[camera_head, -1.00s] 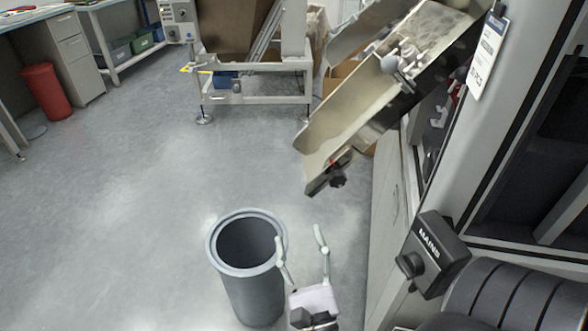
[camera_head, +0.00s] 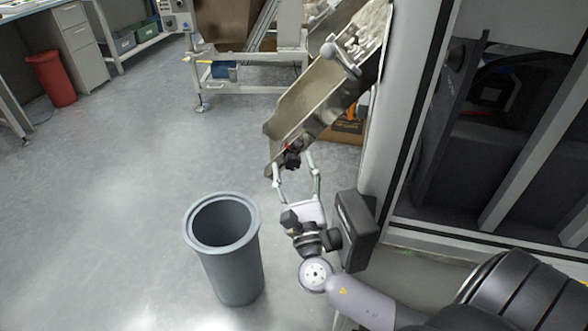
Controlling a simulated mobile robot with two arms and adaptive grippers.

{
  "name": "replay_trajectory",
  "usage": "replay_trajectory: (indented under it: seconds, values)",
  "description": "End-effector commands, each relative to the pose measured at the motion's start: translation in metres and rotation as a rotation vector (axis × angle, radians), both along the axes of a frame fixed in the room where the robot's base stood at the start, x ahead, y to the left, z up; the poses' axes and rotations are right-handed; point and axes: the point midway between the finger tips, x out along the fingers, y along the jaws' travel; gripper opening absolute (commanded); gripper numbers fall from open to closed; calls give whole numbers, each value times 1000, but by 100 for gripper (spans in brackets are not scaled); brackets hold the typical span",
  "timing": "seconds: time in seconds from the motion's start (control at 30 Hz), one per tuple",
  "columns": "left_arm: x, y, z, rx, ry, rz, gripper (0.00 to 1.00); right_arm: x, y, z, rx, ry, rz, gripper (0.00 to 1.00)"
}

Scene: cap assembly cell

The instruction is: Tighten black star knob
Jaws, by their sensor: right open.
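The black star knob (camera_head: 292,161) sits under the lower end of the metal chute (camera_head: 308,97), beside a small red part. My right gripper (camera_head: 293,172) is open, with its two pale fingers pointing up toward the knob. In the picture the fingertips lie to either side of the knob. I cannot tell whether they touch it. No left gripper shows.
A grey round bin (camera_head: 224,258) stands open on the floor left of my right arm. A black switch box (camera_head: 356,228) and a machine cabinet (camera_head: 405,120) are close on the right. A cardboard box (camera_head: 345,131) is behind the chute.

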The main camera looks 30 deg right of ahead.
Motion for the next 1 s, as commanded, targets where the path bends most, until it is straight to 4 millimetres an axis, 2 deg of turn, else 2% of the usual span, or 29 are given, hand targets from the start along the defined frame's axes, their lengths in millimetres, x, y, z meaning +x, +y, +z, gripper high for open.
replay_trajectory:
  seconds: [0.17,0.87,1.0]
  values:
    - [0,-1,1,-2,-2,1,52,0,0,0,0,0,0,51]
    - [-1,-4,2,-14,1,6,52,0,0,0,0,0,0,4]
    - [-2,-3,1,-10,3,4,52,0,0,-1,5,-3,0,4]
